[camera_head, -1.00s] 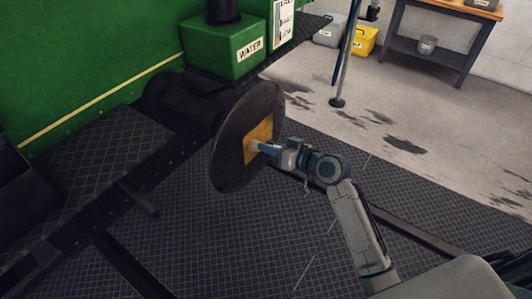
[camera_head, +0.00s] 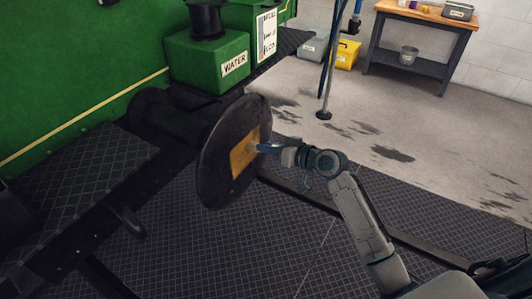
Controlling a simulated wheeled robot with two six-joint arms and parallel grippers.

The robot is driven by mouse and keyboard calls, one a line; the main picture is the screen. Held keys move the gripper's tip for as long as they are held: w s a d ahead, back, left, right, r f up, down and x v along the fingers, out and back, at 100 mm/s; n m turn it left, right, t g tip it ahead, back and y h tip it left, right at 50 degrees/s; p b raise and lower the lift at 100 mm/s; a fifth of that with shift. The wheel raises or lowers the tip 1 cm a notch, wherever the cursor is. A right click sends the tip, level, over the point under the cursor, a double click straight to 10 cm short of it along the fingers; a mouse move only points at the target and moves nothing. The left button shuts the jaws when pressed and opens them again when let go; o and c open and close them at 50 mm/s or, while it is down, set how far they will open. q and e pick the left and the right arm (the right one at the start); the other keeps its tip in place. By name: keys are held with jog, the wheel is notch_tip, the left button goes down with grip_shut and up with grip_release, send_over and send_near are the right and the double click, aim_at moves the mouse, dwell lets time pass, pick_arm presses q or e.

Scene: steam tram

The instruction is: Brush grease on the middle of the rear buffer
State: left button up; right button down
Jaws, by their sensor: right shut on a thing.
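The rear buffer is a dark round disc (camera_head: 213,160) on a thick black shank, facing right. A yellow-orange square patch (camera_head: 241,160) covers its middle. My right gripper (camera_head: 272,148) is at the right of the disc, shut on a small brush (camera_head: 253,147). The brush's pale tip is at the upper part of the patch. I cannot tell whether it touches the surface. Most of the brush is hidden by the gripper or too small to make out. My left gripper is not in view.
A green box marked WATER (camera_head: 207,61) stands behind the buffer. A thin upright post (camera_head: 328,75) stands on the concrete floor beyond. A workbench (camera_head: 425,20), a yellow bin (camera_head: 346,54) and a grey bin (camera_head: 312,48) are at the back. Dark grid flooring lies below.

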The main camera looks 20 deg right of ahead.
jog(key=shift+w+d+b, duration=1.45)
jog(key=shift+w+d, duration=0.4)
jog(key=shift+d, duration=0.55)
jog(key=shift+s+a+r+p, duration=0.3)
jog(key=shift+s+a+p, duration=0.25)
jog(key=shift+a+p, duration=0.15)
jog(key=shift+s+a+r+p, duration=0.35)
jog(key=shift+s+a+p, duration=0.25)
jog(key=shift+a+p, duration=0.15)
jog(key=shift+s+a+r+p, duration=0.3)
jog(key=shift+s+a+p, duration=0.25)
jog(key=shift+a+p, duration=0.15)
jog(key=s+a+p, duration=0.3)
jog(key=s+a, duration=0.3)
jog(key=a, duration=0.1)
jog(key=shift+a, duration=0.4)
jog(key=shift+f, duration=0.1)
jog(key=f+v, duration=0.1)
jog(key=v, duration=0.5)
jog(key=shift+d, duration=0.2)
